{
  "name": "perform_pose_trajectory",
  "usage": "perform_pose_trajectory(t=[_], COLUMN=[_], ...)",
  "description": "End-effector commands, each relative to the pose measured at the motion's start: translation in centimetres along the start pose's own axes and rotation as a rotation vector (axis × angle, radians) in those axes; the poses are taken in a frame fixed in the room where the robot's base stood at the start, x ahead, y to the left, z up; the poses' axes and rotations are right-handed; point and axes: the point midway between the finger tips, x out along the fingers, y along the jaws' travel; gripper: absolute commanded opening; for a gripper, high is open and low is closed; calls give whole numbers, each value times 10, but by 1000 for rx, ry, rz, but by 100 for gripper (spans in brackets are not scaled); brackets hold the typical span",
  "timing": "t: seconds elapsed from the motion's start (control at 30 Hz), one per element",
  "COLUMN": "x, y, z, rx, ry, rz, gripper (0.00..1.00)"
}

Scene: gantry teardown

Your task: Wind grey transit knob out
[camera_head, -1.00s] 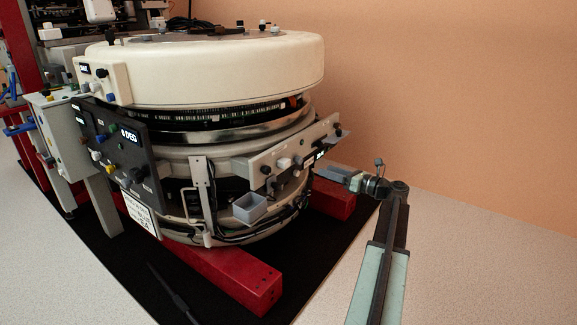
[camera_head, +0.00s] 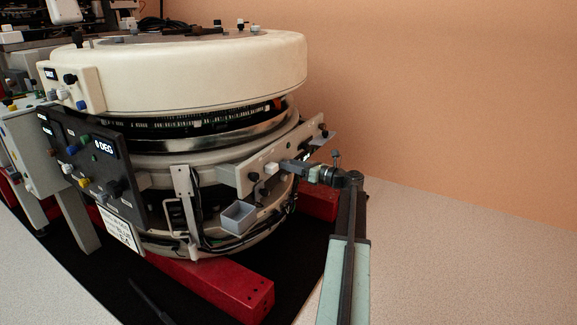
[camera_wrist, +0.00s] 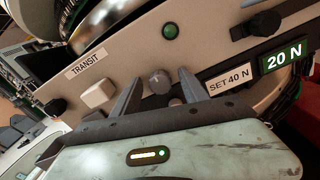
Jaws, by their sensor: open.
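The grey round knob (camera_wrist: 158,81) sits on the pale panel (camera_wrist: 130,62) in the wrist view, to the right of the TRANSIT label (camera_wrist: 86,65). My gripper (camera_wrist: 160,76) is open, with one finger on each side of this knob. I cannot tell whether either finger touches it. A second, smaller grey piece shows just below the knob, partly hidden by my gripper. In the head view, my gripper (camera_head: 286,166) is at the front of the side panel (camera_head: 245,178) and hides the knob.
A white block (camera_wrist: 97,94) is left of my fingers. A black knob (camera_wrist: 264,25) and a green 20 N display (camera_wrist: 284,57) are to the right. In the head view, a grey open box (camera_head: 238,216) hangs below the panel and a red beam (camera_head: 230,290) lies on the floor.

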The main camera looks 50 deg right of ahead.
Motion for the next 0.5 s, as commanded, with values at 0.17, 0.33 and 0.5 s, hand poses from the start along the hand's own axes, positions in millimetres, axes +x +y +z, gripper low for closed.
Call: perform_pose_trajectory(t=[0.17, 0.33, 0.5], x=[5, 5, 5], y=[1, 1, 1], z=[0, 0, 0], rx=[0, 0, 0], ry=[0, 0, 0], rz=[1, 1, 1], gripper=[52, 38, 0])
